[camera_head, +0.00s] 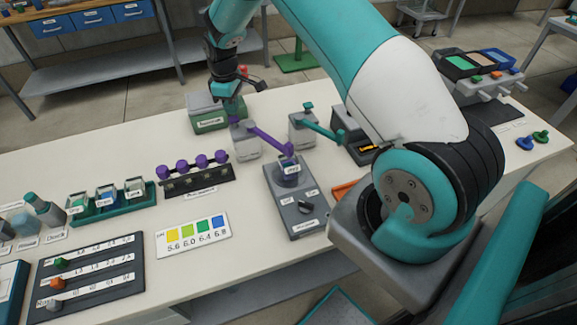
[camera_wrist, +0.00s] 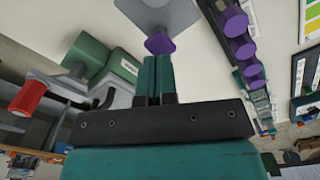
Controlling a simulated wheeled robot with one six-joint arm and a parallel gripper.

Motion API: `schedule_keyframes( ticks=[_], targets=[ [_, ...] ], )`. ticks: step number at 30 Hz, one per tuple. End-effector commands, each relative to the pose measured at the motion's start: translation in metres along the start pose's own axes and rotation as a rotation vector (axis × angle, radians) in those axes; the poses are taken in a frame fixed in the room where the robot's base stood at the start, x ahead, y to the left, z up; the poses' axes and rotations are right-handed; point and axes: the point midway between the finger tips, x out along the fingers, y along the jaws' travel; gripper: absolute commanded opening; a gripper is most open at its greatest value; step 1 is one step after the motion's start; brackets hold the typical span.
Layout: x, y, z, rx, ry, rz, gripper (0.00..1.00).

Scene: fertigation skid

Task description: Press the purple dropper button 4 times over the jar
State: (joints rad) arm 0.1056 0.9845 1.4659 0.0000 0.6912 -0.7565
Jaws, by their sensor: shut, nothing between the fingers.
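The purple dropper is a pale grey box (camera_head: 246,143) with a purple spout arm (camera_head: 268,139) reaching right. The spout's end is over the jar (camera_head: 289,173), a small labelled vessel on a dark grey stirrer (camera_head: 305,212). My gripper (camera_head: 234,114) is shut and empty, pointing down at the top of the purple dropper. In the wrist view, the purple button (camera_wrist: 159,42) is right at the fingertips of my gripper (camera_wrist: 158,57), with the dropper's grey box (camera_wrist: 160,13) behind it. I cannot tell whether the fingertips touch the button. In the head view my gripper hides the button.
A teal dropper (camera_head: 303,130) stands to the right. A green and grey box (camera_head: 208,115) is close to the left, behind. A rack of purple knobs (camera_head: 196,172) and a colour chart (camera_head: 193,236) lie nearer the front. Bare table surrounds the chart.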

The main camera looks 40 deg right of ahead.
Motion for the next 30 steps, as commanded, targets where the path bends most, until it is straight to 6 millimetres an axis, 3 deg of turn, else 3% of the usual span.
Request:
schedule_keyframes(
  ticks=[14,30],
  targets=[
    [-0.003,0.000,0.000,0.000,0.000,0.000,0.00],
    [-0.057,0.000,0.000,0.000,0.000,0.000,0.00]
  ],
)
